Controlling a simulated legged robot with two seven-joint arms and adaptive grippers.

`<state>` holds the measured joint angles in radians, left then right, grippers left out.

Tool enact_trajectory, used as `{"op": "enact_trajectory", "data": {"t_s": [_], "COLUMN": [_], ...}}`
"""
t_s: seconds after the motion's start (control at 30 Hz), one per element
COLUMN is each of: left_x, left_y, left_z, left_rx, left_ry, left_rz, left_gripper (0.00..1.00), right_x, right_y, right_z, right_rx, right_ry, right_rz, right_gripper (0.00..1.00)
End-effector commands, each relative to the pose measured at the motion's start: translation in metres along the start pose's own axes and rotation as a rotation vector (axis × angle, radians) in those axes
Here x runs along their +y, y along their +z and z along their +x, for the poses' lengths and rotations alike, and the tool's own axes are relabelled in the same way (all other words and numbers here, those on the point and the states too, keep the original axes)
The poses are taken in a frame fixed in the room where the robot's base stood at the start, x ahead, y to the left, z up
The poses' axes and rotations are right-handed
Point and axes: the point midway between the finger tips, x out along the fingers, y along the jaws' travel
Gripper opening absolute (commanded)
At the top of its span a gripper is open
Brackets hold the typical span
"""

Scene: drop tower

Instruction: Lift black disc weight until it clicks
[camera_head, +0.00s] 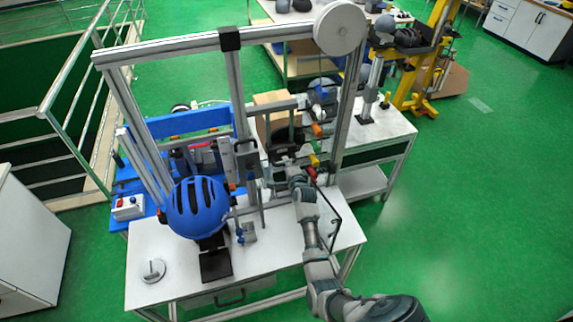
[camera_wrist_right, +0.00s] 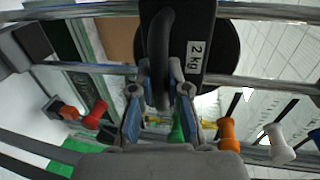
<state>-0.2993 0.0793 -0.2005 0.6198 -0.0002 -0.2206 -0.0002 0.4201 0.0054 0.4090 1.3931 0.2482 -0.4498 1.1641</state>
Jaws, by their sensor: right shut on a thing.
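The black disc weight (camera_head: 287,136) sits inside the metal drop-tower frame in the head view, at the middle right of the rig. In the right wrist view the black weight (camera_wrist_right: 225,55) fills the top middle, with a white "2 kg" label and a curved black handle (camera_wrist_right: 160,55). My right gripper (camera_head: 285,160) reaches up to it from below in the head view. In the right wrist view my right gripper (camera_wrist_right: 160,88) is shut on the handle, one finger on each side. Whether the weight has clicked does not show. My left gripper is not in view.
A blue helmet (camera_head: 198,208) stands at the front of the white table (camera_head: 165,255). The tower's metal posts and top beam (camera_head: 180,46) surround the weight. Orange and red knobs (camera_wrist_right: 227,130) are close to the gripper. Green floor is free at right.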

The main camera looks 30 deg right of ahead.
Motion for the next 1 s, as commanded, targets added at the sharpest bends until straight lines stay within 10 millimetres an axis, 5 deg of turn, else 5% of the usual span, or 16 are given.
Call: {"op": "enact_trajectory", "data": {"t_s": [0.03, 0.5, 0.53, 0.63, 1.0], "left_x": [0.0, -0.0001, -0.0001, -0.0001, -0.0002], "left_y": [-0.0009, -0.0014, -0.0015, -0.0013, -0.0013], "left_z": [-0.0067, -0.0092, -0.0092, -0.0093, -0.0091], "left_rx": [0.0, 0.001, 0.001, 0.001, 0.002], "left_ry": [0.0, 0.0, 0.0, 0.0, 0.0], "left_rz": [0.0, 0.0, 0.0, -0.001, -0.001], "left_gripper": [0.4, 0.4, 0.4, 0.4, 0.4], "right_x": [-0.0165, -0.0189, -0.0189, -0.0186, -0.0132], "right_y": [-0.0017, -0.0016, -0.0016, -0.0016, -0.0006], "right_z": [-0.001, -0.0013, -0.0013, -0.0014, -0.0014], "right_rx": [0.005, 0.005, 0.005, 0.004, 0.002], "right_ry": [-0.02, -0.02, -0.02, -0.019, -0.008], "right_rz": [0.0, -0.001, -0.001, -0.001, 0.0], "right_gripper": [0.0, 0.0, 0.17, 0.41, 0.41]}}
